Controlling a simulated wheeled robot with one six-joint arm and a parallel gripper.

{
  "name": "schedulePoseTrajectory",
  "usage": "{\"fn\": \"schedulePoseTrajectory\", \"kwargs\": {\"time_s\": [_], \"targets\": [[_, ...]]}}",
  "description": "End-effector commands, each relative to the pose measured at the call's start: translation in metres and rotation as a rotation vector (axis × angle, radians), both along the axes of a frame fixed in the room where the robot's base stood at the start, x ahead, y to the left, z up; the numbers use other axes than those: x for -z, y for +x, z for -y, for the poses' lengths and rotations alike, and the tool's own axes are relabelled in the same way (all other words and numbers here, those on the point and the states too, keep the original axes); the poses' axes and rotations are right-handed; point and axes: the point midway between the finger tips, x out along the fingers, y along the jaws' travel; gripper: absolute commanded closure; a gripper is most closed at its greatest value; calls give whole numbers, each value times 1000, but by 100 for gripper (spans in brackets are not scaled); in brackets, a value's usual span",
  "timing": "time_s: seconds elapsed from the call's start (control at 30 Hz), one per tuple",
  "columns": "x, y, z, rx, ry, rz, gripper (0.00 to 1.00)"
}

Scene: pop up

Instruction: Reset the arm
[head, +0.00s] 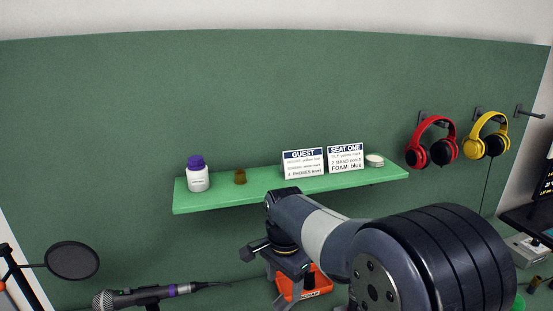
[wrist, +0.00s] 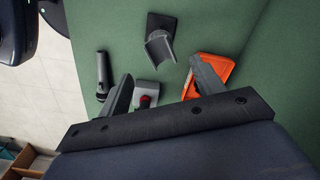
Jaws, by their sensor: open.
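My arm reaches in from the lower right of the head view, with its wrist in front of the green shelf (head: 225,198). In the wrist view my gripper (wrist: 160,80) has its two fingers spread apart, with nothing held between them. Past the fingers lie a dark cradle-like holder (wrist: 160,42), a grey box with a red button (wrist: 146,92) and an orange tray (wrist: 222,66). The orange tray also shows below my wrist in the head view (head: 318,285). My arm hides part of the surface below the shelf.
The shelf bears a purple-capped bottle (head: 197,177), a small brown piece (head: 240,177), two cards (head: 303,163) and a round tin (head: 375,160). Red headphones (head: 432,143) and yellow headphones (head: 487,136) hang at right. A microphone (head: 140,297) and a pop filter (head: 72,261) stand at lower left.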

Motion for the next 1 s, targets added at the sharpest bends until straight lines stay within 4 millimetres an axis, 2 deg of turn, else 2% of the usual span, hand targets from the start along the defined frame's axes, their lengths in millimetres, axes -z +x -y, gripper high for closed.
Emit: {"fn": "schedulePoseTrajectory", "kwargs": {"time_s": [0.03,0.47,1.0], "targets": [[14,-1,1,0,-3,-9,36],[100,-2,1,-2,-3,-9,36],[96,0,1,-449,-2,-2,36]]}}
